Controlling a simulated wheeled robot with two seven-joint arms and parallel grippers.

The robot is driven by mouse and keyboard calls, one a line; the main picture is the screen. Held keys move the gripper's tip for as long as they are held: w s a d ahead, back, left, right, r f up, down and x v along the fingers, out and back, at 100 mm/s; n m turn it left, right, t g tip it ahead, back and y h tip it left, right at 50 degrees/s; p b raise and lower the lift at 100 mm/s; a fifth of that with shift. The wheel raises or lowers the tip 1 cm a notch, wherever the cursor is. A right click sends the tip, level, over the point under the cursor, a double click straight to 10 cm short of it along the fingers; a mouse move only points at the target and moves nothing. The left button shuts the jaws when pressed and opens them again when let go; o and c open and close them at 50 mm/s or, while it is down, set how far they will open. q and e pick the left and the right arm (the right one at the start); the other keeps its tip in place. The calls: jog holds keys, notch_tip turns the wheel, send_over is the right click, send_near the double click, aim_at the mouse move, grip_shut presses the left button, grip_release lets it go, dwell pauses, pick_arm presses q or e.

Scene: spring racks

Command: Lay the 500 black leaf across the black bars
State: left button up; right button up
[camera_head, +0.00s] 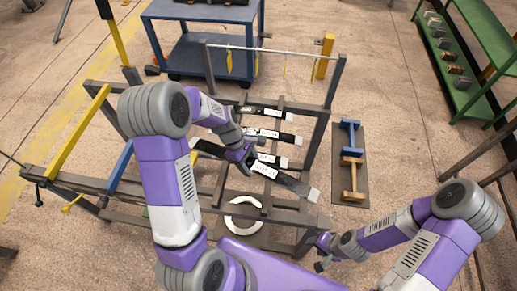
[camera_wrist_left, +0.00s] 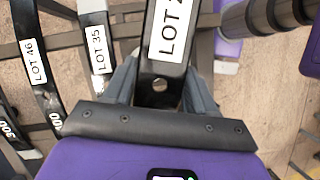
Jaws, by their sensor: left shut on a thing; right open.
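My left gripper (camera_head: 240,156) is shut on a black leaf (camera_head: 293,184) over the rack. In the left wrist view the gripper (camera_wrist_left: 160,88) has one finger on each side of this leaf (camera_wrist_left: 160,68), which has a hole near its end and a white label reading "LOT 2", cut off. Its number is not readable. Other black leaves with white labels lie across the dark bars (camera_head: 222,182): one marked LOT 35 (camera_wrist_left: 98,50) and one marked LOT 46 (camera_wrist_left: 34,62). I cannot tell whether the held leaf touches the bars. My right gripper (camera_head: 321,263) is open and empty, low near the rack's front right corner.
A white ring (camera_head: 246,228) lies below the rack's front. A dark mat (camera_head: 343,188) with blue and tan pieces is to the right. A blue cart (camera_head: 205,12) stands behind; green shelving (camera_head: 468,92) stands far right. Rack posts and a top rail surround the leaves.

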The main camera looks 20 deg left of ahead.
pick_arm(q)
jog(key=shift+s+a+f+n+t, duration=0.25)
jog(key=shift+s+n, duration=0.15)
jog(key=shift+n, duration=0.15)
jog(key=shift+s+a+f+n+t, duration=0.2)
jog(key=shift+s+n+t, duration=0.1)
jog(key=shift+s+n, duration=0.25)
jog(key=shift+s+a+f+n+t, duration=0.25)
jog(key=shift+s+n, duration=0.05)
jog(key=shift+n, duration=0.3)
jog(key=shift+p, duration=0.35)
notch_tip(320, 180, down, 7)
jog(key=b, duration=0.5)
jog(key=shift+f+b, duration=1)
jog(key=o, duration=1.1)
jog(key=shift+o, duration=0.8)
jog(key=shift+s, duration=0.1)
